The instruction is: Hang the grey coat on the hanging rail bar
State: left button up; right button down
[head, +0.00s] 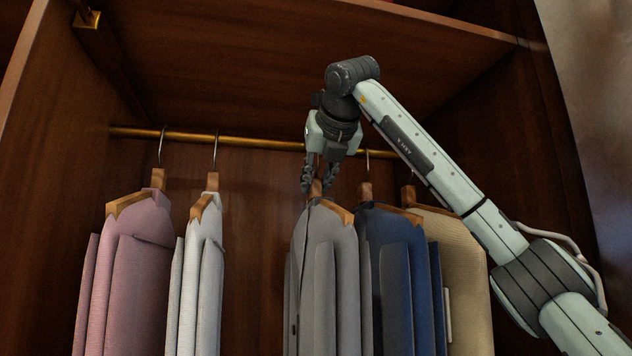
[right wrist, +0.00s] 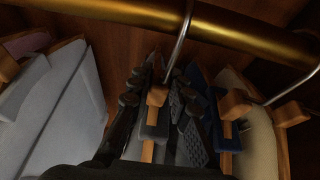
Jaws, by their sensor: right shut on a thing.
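The grey coat (head: 325,262) hangs upright on a wooden hanger (head: 337,211) below the hanging rail bar (head: 262,142). My right gripper (head: 318,183) points down and is shut on the top of this hanger. In the right wrist view, the hanger's wooden neck (right wrist: 157,96) sits between the dark fingers. Its metal hook (right wrist: 180,45) rises to the brass rail (right wrist: 245,38) and overlaps it in the picture. I cannot tell whether the hook rests over the bar. Most of the coat is hidden by the gripper there. My left gripper is not in view.
A pink coat (head: 140,270) and a light grey-white coat (head: 205,265) hang to the left. A navy coat (head: 400,270) and a beige coat (head: 465,270) hang close on the right. A shelf board (head: 250,60) lies above the rail. Some rail is free left of the gripper.

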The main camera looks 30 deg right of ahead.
jog(key=c, duration=1.5)
grip_release()
jog(key=shift+s+r, duration=0.1)
jog(key=shift+r, duration=0.1)
jog(key=shift+o, duration=0.8)
jog(key=shift+f, duration=0.1)
jog(key=shift+f, duration=0.1)
jog(key=v, duration=1.2)
